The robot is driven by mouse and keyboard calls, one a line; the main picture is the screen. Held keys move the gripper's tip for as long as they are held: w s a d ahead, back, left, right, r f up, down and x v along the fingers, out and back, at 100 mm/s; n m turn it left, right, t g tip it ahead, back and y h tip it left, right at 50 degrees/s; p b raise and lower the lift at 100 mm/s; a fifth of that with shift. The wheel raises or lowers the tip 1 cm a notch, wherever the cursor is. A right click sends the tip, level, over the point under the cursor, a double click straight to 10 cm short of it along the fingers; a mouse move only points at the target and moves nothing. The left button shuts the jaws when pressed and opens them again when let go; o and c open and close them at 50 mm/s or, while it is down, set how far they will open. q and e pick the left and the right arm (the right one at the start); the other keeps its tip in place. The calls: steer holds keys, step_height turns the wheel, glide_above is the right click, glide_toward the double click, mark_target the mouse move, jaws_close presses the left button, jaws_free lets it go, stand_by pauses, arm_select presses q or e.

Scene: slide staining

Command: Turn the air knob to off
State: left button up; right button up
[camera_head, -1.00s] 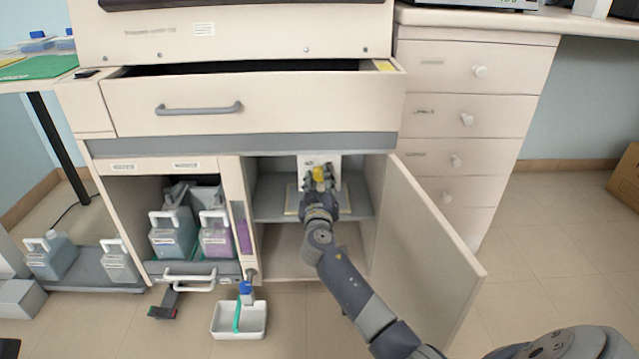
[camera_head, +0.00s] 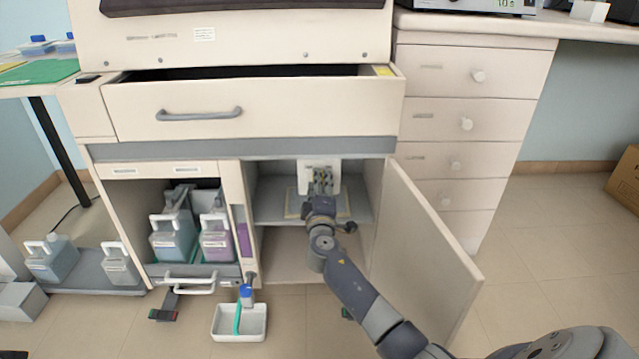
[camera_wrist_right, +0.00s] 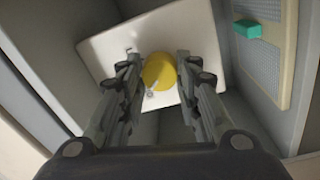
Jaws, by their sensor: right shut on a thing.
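The air knob (camera_wrist_right: 159,72) is a round yellow knob on a white plate (camera_wrist_right: 205,38) in the right wrist view. The same plate (camera_head: 306,173) shows inside the open cabinet compartment in the head view, where the gripper hides the knob. My right gripper (camera_wrist_right: 157,84) has its two fingers on either side of the knob and is shut on it. In the head view my right gripper (camera_head: 322,180) reaches into the compartment in front of the plate. A small pale pointer or mark shows at the knob's lower edge. My left gripper is not in view.
The open cabinet door (camera_head: 428,255) stands right of my arm. The drawer (camera_head: 270,105) above is partly open. Bottles (camera_head: 172,238) fill the left compartment. A white tray (camera_head: 227,333) with a blue-capped bottle is on the floor. A green piece (camera_wrist_right: 247,28) sits right of the plate.

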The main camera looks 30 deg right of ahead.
steer(key=shift+n, duration=0.6)
steer(key=shift+a, duration=0.1)
steer(key=o, duration=1.1)
steer(key=v, duration=1.2)
